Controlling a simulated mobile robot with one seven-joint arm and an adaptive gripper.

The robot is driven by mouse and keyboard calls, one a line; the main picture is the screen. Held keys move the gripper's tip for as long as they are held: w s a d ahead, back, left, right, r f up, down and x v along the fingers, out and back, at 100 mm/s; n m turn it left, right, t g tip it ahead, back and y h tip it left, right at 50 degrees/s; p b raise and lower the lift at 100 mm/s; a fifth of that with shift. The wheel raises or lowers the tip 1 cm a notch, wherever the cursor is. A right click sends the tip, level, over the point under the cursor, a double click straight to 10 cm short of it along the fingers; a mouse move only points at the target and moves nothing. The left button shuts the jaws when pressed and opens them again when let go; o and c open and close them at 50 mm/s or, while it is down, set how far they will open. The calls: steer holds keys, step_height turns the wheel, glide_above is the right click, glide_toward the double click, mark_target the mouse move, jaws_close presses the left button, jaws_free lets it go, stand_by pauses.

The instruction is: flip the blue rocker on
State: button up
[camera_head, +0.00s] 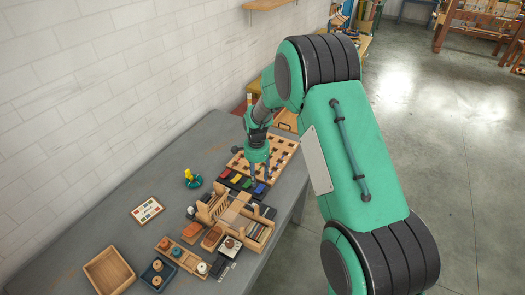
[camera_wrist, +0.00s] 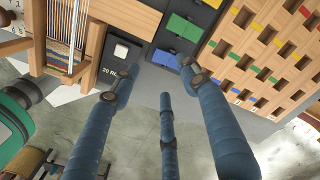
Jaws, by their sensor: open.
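The blue rocker (camera_wrist: 166,60) shows in the wrist view below a green rocker (camera_wrist: 184,28), on a dark panel; in the head view it (camera_head: 260,188) is at the near right end of a row of coloured rockers. I cannot tell which way it is tilted. My gripper (camera_wrist: 158,84) has its fingers spread and nothing between them. The tip of its right finger lies just beside the blue rocker in the picture; whether they touch is unclear. In the head view my gripper (camera_head: 258,174) points down over the row's right part.
A wooden board with coloured slots (camera_wrist: 262,55) stands close on the right in the wrist view. A white switch (camera_wrist: 121,50) and a wooden loom-like frame (camera_wrist: 65,30) are to the left. Wooden trays (camera_head: 109,271) and small items fill the bench's near end.

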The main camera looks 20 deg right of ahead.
steer(key=s+r+n, duration=0.1)
steer(key=s+r, duration=0.3)
steer(key=r, duration=0.6)
steer(key=s+r+n+t+b, duration=0.1)
steer(key=s+r+n, duration=0.1)
steer(key=r, duration=0.8)
steer(key=shift+s+r+b, duration=0.25)
steer(key=shift+s+b, duration=0.05)
steer(key=shift+s, duration=0.6)
steer(key=s+r+n+t, duration=0.3)
steer(key=s+r+n, duration=0.3)
steer(key=s+r, duration=1)
steer(key=s+n+t, duration=0.1)
steer(key=s+n, duration=0.3)
steer(key=s, duration=1.4)
steer(key=shift+s+d+f+n+t, duration=0.15)
steer(key=shift+s+f+n+t, duration=0.15)
steer(key=shift+s+f, duration=0.1)
